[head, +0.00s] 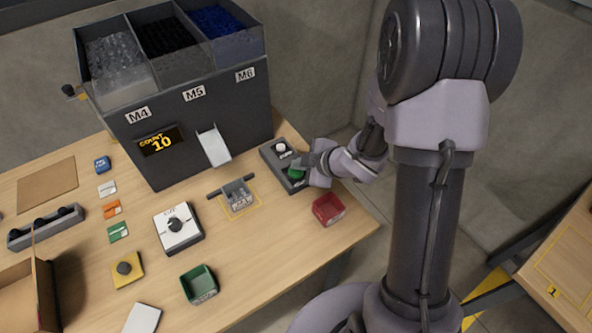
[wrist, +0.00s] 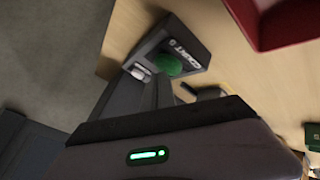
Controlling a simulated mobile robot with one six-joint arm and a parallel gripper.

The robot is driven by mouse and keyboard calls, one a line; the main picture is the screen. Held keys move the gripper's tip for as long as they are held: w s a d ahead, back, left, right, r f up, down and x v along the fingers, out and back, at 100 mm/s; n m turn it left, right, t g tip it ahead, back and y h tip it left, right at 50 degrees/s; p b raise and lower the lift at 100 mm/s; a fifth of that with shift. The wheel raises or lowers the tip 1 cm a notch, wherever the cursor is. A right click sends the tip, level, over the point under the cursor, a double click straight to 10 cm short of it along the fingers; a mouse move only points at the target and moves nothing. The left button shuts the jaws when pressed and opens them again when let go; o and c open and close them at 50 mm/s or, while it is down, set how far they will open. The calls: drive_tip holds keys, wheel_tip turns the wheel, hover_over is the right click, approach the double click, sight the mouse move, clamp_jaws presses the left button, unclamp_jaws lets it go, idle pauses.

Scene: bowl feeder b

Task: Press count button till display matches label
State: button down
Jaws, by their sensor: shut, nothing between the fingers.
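The dark button box (head: 269,156) stands on the table right of the feeder, with a white button (head: 281,147) and a green button (head: 295,173). In the wrist view the green button (wrist: 167,64) lies beside the lettering COUNT, with the white button (wrist: 138,72) behind it. My gripper (head: 302,163) is shut and empty, its tips close to the green button; I cannot tell whether they touch it. The display (head: 160,140) on the feeder reads COUNT 10. A small clear bin (head: 239,195) with a label sits before the chute; its print is too small to read.
The feeder (head: 195,125) has bins marked M4, M5 and M6 and a pale chute (head: 214,146). A red bin (head: 328,208) stands close to the button box, near the table's right edge. A white dial box (head: 178,229), green bin (head: 199,285) and coloured cards lie leftward.

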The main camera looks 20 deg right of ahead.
drive_tip(key=shift+f+b, duration=0.4)
drive_tip(key=shift+f, duration=0.05)
idle(0.5)
drive_tip(key=shift+r+p, duration=0.8)
drive_tip(key=shift+r, duration=0.05)
wheel_tip(320, 180, up, 5)
drive_tip(key=p, duration=0.4)
drive_tip(key=shift+p, duration=0.3)
idle(2.1)
wheel_tip(320, 180, up, 4)
drive_tip(key=p, duration=0.4)
hover_over(299, 172)
wheel_tip(299, 172, down, 9)
drive_tip(key=b, duration=0.8)
drive_tip(key=shift+a+f+b, duration=0.1)
drive_tip(key=shift+b, duration=0.3)
